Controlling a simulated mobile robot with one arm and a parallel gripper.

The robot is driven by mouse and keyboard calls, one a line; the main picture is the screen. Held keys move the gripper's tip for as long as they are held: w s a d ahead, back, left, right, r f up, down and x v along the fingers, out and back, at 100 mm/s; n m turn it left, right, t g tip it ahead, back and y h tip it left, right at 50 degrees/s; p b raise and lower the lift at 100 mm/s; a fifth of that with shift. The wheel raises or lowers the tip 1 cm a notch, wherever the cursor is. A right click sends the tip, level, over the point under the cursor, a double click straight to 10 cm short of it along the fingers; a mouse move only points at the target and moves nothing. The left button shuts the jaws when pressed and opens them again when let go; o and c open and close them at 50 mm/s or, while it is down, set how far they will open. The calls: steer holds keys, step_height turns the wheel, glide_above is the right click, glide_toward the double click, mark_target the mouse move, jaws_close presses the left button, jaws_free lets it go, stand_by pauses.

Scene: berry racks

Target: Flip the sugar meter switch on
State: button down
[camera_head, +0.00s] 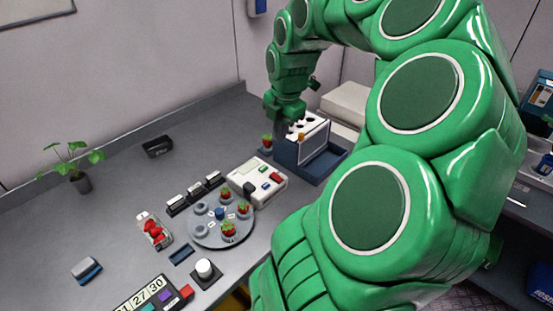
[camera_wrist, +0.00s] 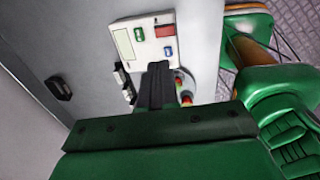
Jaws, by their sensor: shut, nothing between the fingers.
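The sugar meter appears to be the white box (camera_head: 246,187) on the grey bench, with a pale display, a green part and a red part on top. It also shows in the wrist view (camera_wrist: 124,44), where a small green switch-like part (camera_wrist: 138,34) and a red part (camera_wrist: 164,31) are visible. I cannot tell for certain which is the switch, or its position. My gripper (camera_head: 281,131) is above the bench, behind the meter and beside the blue-and-white rack. Its dark fingers (camera_wrist: 158,68) are together and empty, overlapping the meter's near edge in the wrist view.
A blue rack (camera_head: 318,157) with a white holed top stands right of the meter. A round grey tray (camera_head: 207,239) with strawberries sits in front. The bench's back left is mostly clear.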

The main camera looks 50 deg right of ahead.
mark_target(275, 175)
steer(key=shift+w, duration=0.1)
stand_by(0.3)
steer(key=f, duration=0.4)
steer(key=w+f, duration=0.1)
steer(key=f, duration=0.8)
steer(key=shift+w+f, duration=0.25)
steer(key=shift+w, duration=0.15)
steer(key=shift+f, duration=0.2)
steer(key=shift+w+f, duration=0.1)
steer(key=shift+w+f, duration=0.1)
steer(key=shift+s, duration=0.85)
steer(key=shift+r, duration=0.3)
